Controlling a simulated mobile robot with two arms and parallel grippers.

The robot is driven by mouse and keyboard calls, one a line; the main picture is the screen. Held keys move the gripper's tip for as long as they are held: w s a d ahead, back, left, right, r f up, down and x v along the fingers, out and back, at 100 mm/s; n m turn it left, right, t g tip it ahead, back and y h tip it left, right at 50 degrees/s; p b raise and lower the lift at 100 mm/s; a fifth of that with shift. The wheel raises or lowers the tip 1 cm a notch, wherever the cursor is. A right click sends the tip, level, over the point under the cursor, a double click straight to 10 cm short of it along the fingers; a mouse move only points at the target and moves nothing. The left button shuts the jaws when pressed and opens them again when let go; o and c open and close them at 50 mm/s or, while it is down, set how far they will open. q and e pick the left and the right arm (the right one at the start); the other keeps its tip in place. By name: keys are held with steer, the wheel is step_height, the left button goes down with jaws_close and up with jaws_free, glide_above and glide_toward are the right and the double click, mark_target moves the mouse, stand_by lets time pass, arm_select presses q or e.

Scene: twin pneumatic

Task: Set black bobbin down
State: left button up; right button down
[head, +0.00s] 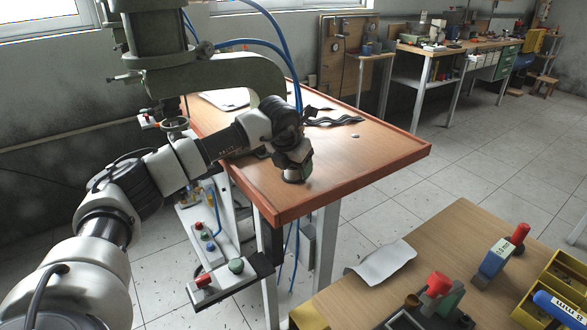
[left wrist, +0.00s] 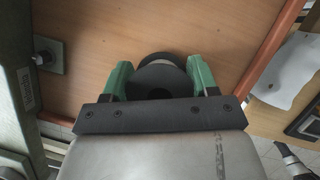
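The black bobbin (left wrist: 160,80) is a dark round disc between the two green fingers of my left gripper (left wrist: 160,76). The fingers lie against its left and right sides, so the gripper looks shut on it. In the head view the left gripper (head: 293,165) points down over the near part of the brown wooden table (head: 340,168), with the bobbin's dark rim (head: 292,180) just below it. The bobbin is at or very near the tabletop; I cannot tell whether it touches. My right gripper is in neither view.
A green press frame (head: 215,78) stands at the table's left side. Dark wavy strips (head: 335,121) and a small light disc (head: 355,135) lie farther back. The table's right part is clear. A lower workbench (head: 420,255) with paper (head: 384,262) and tools stands at lower right.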

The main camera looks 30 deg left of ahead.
arm_select(q)
steer(key=shift+c, duration=1.1)
steer(key=shift+r, duration=0.15)
